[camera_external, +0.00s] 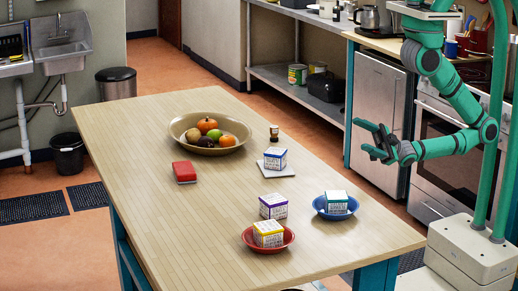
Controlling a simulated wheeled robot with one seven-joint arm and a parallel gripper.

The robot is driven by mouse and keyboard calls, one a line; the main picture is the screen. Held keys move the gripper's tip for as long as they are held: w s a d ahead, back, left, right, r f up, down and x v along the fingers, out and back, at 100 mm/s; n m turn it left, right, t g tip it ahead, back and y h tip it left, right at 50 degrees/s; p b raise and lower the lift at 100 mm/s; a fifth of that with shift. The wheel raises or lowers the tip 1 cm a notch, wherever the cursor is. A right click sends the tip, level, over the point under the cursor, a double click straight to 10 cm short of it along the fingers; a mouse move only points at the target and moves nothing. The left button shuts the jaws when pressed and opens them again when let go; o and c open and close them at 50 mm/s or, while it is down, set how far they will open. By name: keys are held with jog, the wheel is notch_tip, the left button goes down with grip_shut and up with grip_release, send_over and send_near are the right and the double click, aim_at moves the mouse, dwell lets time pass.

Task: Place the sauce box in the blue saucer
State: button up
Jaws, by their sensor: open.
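The blue saucer (319,208) sits near the right edge of the table, with a white box with a teal top (336,202) in it. A purple-topped box (273,206) stands on bare table to its left. A yellow-topped box (268,234) sits in a red saucer (289,243). A blue-topped box (275,158) stands on a white square plate (287,171). The labels are too small to tell which is the sauce box. My gripper (366,138) is open and empty, to the right of the table and apart from all the boxes.
A wide bowl of fruit (178,128), a small dark bottle (274,132) and a red block-shaped item (184,172) are at the table's far half. The left and near-left tabletop (190,225) is clear. A fridge and oven stand behind my arm.

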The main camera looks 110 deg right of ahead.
jog(key=s+d+f+m+g+h, duration=0.3)
jog(key=s+d+f+m, duration=0.1)
jog(key=f, duration=0.3)
jog(key=s+d+f+m+g+h, duration=0.2)
jog(key=s+d+f+m+g, duration=0.1)
jog(key=s+f+m, duration=0.3)
notch_tip(320, 180, down, 2)
jog(key=shift+s+d+f+m+g+h, duration=0.15)
jog(key=shift+s+d+m+g+h, duration=0.25)
jog(key=shift+m+g, duration=0.4)
